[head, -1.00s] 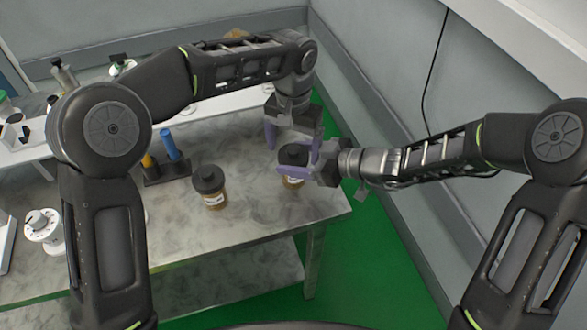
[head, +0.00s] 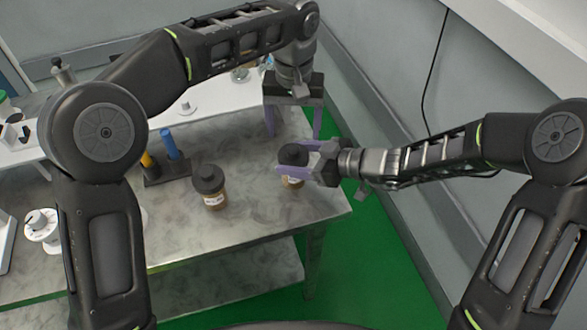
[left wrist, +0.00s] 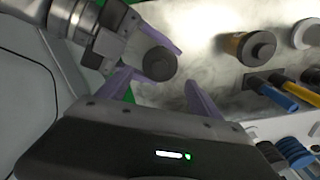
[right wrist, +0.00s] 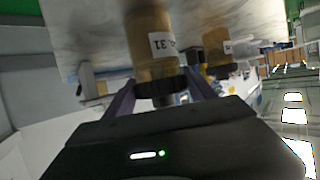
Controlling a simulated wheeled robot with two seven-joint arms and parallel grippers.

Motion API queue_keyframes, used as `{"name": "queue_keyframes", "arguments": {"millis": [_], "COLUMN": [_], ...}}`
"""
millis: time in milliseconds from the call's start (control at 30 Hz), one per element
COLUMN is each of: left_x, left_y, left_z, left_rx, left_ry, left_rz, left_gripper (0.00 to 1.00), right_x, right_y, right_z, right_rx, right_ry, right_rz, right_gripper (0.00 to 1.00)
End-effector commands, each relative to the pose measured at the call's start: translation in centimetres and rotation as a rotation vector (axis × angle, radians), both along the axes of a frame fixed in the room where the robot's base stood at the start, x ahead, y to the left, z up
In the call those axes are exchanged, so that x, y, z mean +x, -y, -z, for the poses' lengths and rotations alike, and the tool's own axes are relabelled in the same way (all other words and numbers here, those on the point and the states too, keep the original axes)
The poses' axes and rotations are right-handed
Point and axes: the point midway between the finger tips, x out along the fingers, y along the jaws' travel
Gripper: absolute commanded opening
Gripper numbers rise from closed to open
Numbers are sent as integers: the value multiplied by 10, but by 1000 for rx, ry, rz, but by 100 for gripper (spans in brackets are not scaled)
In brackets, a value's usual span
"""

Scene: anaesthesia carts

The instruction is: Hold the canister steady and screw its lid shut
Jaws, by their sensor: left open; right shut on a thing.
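The canister (head: 291,180) is amber with a white label and stands near the table's right end. My right gripper (head: 287,172) is shut around its body from the right. The black lid (head: 293,153) sits on top of the canister; how tightly cannot be told. In the left wrist view the lid (left wrist: 159,64) is seen from above between my right gripper's fingers. The right wrist view shows the canister (right wrist: 150,45) with label text ending in 31. My left gripper (head: 294,138) is open and empty above and behind the lid, its fingers apart from it.
A second amber jar with a black lid (head: 209,186) stands to the left on the table. A rack (head: 166,172) with a blue and a yellow tube is behind it. A white shelf (head: 205,105) runs along the back. The table's right edge is close to the canister.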

Motion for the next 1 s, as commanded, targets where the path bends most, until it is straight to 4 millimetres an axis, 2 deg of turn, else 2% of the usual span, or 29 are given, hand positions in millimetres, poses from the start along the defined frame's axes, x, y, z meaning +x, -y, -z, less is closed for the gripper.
{"name": "queue_keyframes", "arguments": {"millis": [300, 467, 800, 1000], "left_x": [0, 0, -1, 0], "left_y": [0, 0, 0, 0], "left_z": [0, 9, 55, 75], "left_rx": [0, 1, 1, 0], "left_ry": [0, -1, -2, -1], "left_rz": [-4, -4, -2, -4], "left_gripper": [75, 75, 75, 75], "right_x": [0, 0, 0, 0], "right_y": [0, 0, 0, 0], "right_z": [0, 0, 0, 0], "right_rx": [0, 0, 0, 0], "right_ry": [0, 0, 0, 0], "right_rz": [-1, -1, -1, -1], "right_gripper": [0, 0, 0, 0]}}
